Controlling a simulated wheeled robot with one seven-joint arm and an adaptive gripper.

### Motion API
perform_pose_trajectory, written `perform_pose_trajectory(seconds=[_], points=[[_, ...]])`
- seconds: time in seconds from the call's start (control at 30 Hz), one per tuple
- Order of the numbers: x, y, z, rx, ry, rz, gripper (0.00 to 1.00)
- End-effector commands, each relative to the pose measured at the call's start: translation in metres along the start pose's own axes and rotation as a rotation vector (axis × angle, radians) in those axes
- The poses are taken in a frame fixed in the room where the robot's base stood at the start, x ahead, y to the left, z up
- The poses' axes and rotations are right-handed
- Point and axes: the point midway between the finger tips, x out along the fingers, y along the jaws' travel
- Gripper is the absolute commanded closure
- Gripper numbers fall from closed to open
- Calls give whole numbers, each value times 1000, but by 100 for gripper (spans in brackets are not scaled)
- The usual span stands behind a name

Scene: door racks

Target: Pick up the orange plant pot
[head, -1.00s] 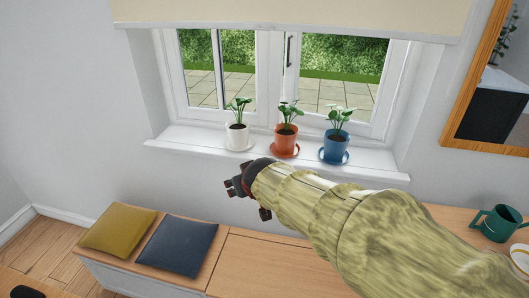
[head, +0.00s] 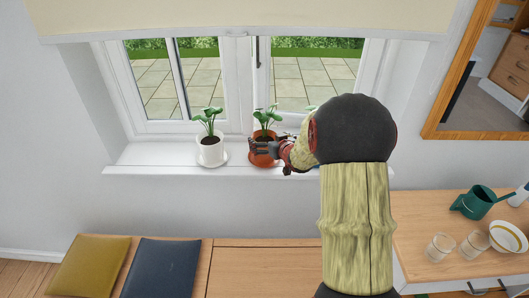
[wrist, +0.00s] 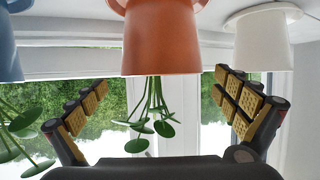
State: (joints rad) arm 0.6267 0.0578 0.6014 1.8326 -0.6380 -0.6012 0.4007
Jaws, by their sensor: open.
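The orange plant pot (head: 263,159) stands on the window sill with a green plant in it; my gripper partly hides it in the head view. In the wrist view, which is upside down, the orange pot (wrist: 161,40) is at top centre with its leaves hanging below. My gripper (head: 262,148) is at the pot's right side in the head view. In the wrist view my gripper (wrist: 163,88) is open, its padded fingers spread left and right of the pot's line. The pot is just beyond the fingertips; contact is not visible.
A white pot (head: 211,152) stands left of the orange one. A blue pot (wrist: 8,50) shows in the wrist view; my arm hides most of it in the head view. A bench with cushions (head: 161,266) is below. A watering can (head: 477,202) and cups stand right.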

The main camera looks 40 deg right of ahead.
Motion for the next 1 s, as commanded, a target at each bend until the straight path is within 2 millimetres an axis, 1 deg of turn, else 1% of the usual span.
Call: perform_pose_trajectory(seconds=[0.03,0.2,0.3,0.53,1.0], points=[[10,-2,4,-1,-2,-2,1],[30,-2,4,0,-2,0,1],[35,-2,3,0,-1,0,1],[35,-2,3,0,-1,1,1],[35,-2,3,0,-1,1,28]])
